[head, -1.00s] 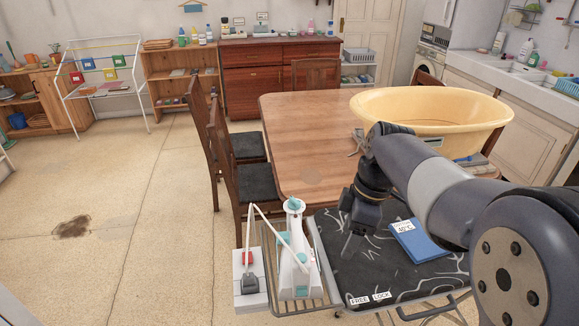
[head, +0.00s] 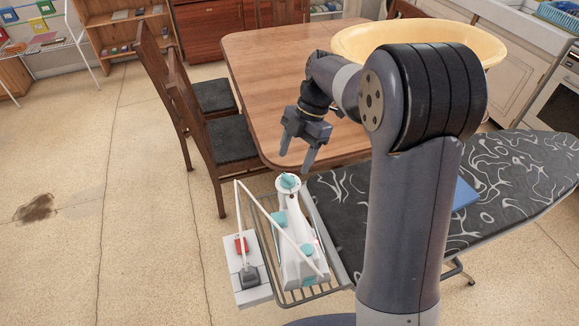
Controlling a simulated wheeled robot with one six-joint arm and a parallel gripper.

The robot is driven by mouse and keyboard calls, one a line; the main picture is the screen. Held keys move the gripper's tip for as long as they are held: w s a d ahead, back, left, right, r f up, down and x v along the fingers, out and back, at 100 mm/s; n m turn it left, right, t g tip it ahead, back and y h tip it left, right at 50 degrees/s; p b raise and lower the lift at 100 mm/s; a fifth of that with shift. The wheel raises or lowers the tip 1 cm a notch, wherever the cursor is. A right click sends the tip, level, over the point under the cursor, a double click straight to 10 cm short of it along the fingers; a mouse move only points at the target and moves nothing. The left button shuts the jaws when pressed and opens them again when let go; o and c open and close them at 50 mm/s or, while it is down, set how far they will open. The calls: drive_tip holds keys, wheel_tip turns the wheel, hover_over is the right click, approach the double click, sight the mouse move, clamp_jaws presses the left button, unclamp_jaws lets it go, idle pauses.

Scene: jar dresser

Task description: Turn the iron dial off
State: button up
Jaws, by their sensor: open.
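The white iron (head: 292,232) with teal parts sits on the wire rack (head: 324,291) at the left end of the ironing board. Its teal dial (head: 288,183) appears to be the round part at the far end of the iron. My gripper (head: 296,158) is open and empty, pointing down above and slightly beyond the dial, apart from it as far as I can tell. A white box with a red switch (head: 241,246) stands left of the iron, with a white cord running beside it.
The ironing board (head: 520,175) with a dark patterned cover extends right, with a blue item (head: 464,194) on it, partly hidden by my arm. A wooden table (head: 262,65) carrying a yellow basin (head: 485,48) stands behind.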

sight(288, 177)
drive_tip(key=x, duration=0.5)
drive_tip(key=shift+d, duration=0.1)
drive_tip(key=c, duration=1)
